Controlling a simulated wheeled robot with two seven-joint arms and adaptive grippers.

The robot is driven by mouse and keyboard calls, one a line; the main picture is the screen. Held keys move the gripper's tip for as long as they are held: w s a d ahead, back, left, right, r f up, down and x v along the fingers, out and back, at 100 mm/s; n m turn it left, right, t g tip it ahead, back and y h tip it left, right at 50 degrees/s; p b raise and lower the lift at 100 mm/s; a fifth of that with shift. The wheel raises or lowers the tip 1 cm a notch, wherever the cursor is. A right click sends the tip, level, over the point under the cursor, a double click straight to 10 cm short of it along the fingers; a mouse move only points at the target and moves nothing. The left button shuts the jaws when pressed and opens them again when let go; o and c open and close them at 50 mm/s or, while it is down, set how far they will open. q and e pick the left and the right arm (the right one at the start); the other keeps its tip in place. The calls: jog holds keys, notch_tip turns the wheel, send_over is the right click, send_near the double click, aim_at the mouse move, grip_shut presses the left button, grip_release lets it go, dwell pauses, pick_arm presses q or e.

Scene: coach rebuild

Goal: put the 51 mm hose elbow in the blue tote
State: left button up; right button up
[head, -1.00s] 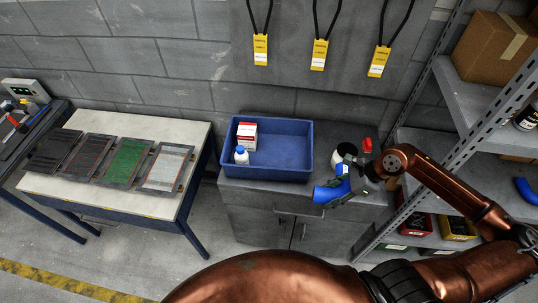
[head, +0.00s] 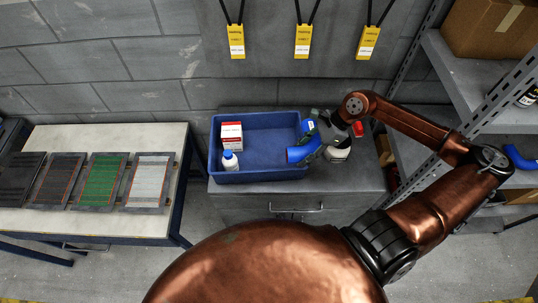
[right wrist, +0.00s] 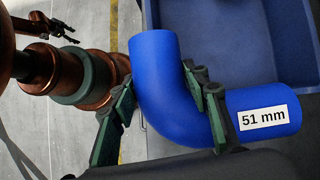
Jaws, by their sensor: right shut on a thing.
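The blue hose elbow (head: 301,152) is in my right gripper (head: 318,143), at the right wall of the blue tote (head: 275,172) in the head view. In the right wrist view the elbow (right wrist: 165,95) carries a white "51 mm" label, and the gripper (right wrist: 165,115) has its green-grey fingers on both sides of the bend. The blue tote (right wrist: 235,40) lies behind it there. The elbow's open end overlaps the tote's right side in the head view; its exact height over the rim is hard to tell.
In the tote stand a red-and-white box (head: 231,134) and a white bottle with a blue cap (head: 230,161), both at the left; its middle is bare. A white container (head: 337,154) and a red item (head: 358,129) stand right of the tote. A metal shelf (head: 470,120) bounds the right.

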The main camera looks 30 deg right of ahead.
aim_at(292, 149)
jog(key=w, duration=0.1)
jog(key=w+a+f, duration=0.1)
jog(key=w+a, duration=0.1)
jog(key=shift+w+f, duration=0.25)
jog(key=shift+w, duration=0.05)
jog(key=shift+w+a+f, duration=0.25)
jog(key=shift+w+a, duration=0.1)
jog(key=shift+w, duration=0.1)
jog(key=shift+w+a+f, duration=0.2)
jog(key=shift+w+a, duration=0.1)
jog(key=shift+w, duration=0.15)
jog(key=w+a+f+p, duration=0.1)
jog(key=f, duration=0.2)
jog(key=w+f+p, duration=0.1)
jog(key=f, duration=0.2)
jog(key=w+a+f+p, duration=0.1)
jog(key=w+f, duration=0.1)
jog(key=shift+a+f, duration=0.3)
jog(key=shift+f, duration=0.35)
jog(key=shift+f+b, duration=0.35)
jog(key=shift+b, duration=0.15)
pick_arm(q)
jog(key=shift+w+d+r, duration=0.1)
jog(key=shift+w+r, duration=0.35)
jog(key=shift+r, duration=0.4)
pick_arm(e)
jog(key=shift+f, duration=0.1)
